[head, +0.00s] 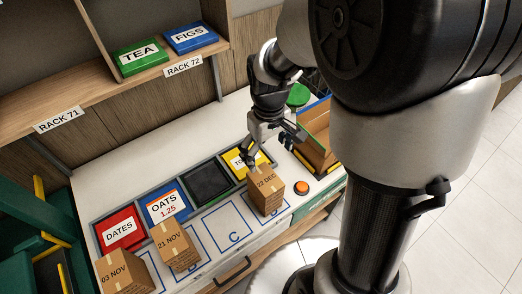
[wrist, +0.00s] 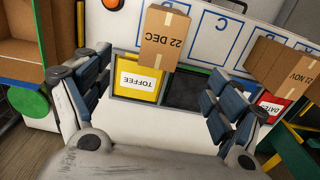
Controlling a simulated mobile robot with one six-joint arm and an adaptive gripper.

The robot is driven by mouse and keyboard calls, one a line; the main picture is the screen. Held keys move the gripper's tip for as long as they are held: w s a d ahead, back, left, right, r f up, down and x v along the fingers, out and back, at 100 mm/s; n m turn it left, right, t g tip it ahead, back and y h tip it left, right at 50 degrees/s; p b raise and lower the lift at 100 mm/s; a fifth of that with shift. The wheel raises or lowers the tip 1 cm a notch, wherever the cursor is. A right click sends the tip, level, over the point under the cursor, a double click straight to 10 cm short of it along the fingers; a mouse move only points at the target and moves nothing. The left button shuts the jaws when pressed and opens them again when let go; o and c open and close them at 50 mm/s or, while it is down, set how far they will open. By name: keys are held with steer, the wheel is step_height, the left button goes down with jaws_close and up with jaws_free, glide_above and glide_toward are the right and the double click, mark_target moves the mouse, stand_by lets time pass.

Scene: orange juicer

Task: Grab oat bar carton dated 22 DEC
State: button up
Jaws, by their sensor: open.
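The carton marked 22 DEC (head: 266,195) is a brown taped box standing upright on the white counter, in front of the yellow toffee tray. In the wrist view the 22 DEC carton (wrist: 172,30) shows upside down at the top centre, beyond the fingertips. My gripper (head: 273,150) is open and empty, above and behind the carton near the toffee tray. In the wrist view my gripper's (wrist: 160,68) two fingers are spread wide to left and right, with nothing between them touching. The carton's underside is hidden.
Cartons marked 21 NOV (head: 175,247) and 03 NOV (head: 122,272) stand to the left. Trays for dates (head: 120,230), oats (head: 163,205), an empty-looking dark one (head: 208,181) and toffee (head: 240,163) line the back.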

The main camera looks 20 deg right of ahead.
mark_target(265, 178)
step_height(265, 178, down, 10)
steer(key=shift+r+b, duration=0.15)
steer(key=shift+b, duration=0.45)
steer(key=f, duration=0.5)
steer(key=shift+a+f+b, duration=0.1)
steer(key=shift+a+b, duration=0.1)
steer(key=shift+b, duration=0.2)
steer(key=shift+s, duration=0.1)
steer(key=c, duration=1.3)
steer(key=shift+o, duration=0.2)
